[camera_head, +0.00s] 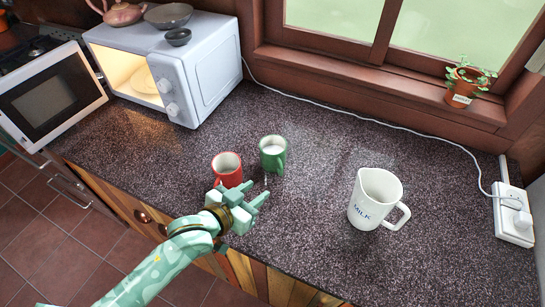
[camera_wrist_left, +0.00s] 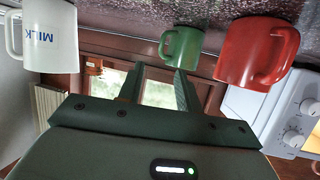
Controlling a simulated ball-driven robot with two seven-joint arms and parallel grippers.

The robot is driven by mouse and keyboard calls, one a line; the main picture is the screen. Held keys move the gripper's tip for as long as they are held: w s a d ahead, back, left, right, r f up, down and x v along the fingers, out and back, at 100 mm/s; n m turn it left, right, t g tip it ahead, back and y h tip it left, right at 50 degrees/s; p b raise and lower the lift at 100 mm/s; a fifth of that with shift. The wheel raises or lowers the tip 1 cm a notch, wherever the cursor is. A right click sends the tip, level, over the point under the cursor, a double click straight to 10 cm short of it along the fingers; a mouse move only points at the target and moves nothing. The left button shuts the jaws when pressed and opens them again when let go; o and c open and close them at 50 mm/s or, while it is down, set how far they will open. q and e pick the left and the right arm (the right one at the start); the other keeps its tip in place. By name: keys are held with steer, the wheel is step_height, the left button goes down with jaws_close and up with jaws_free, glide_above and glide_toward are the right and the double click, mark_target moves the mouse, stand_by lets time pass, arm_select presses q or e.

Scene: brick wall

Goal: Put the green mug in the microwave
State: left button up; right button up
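The green mug (camera_head: 271,155) stands upright on the counter, with white showing inside it and its handle toward the front right. It also shows in the left wrist view (camera_wrist_left: 185,48), which is upside down, beyond the fingers. My left gripper (camera_head: 257,193) is open and empty, in front of the green mug and apart from it. The microwave (camera_head: 211,75) stands at the back left. Its door (camera_head: 53,97) is swung open to the left, and a plate (camera_head: 146,80) shows in its lit inside. My right gripper is out of view.
A red mug (camera_head: 227,168) stands close to the left of the green mug, near my left gripper. A white milk jug (camera_head: 372,200) stands to the right. A potted plant (camera_head: 463,85) is on the sill. Counter between mugs and microwave is clear.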

arm_select(q)
steer(key=b, duration=0.1)
glide_toward(280, 172)
steer(key=shift+x, duration=1.2)
steer(key=shift+w+d+f, duration=0.15)
steer(key=shift+w+d, duration=0.2)
steer(key=shift+d, duration=0.1)
steer(key=b+x, duration=0.1)
steer(key=x, duration=0.3)
steer(key=shift+a+b, duration=0.15)
steer(key=shift+b, duration=0.2)
steer(key=shift+w+d+f, duration=0.15)
steer(key=shift+w+d, duration=0.05)
steer(key=shift+w, duration=0.15)
steer(key=shift+c, duration=0.6)
jaws_close()
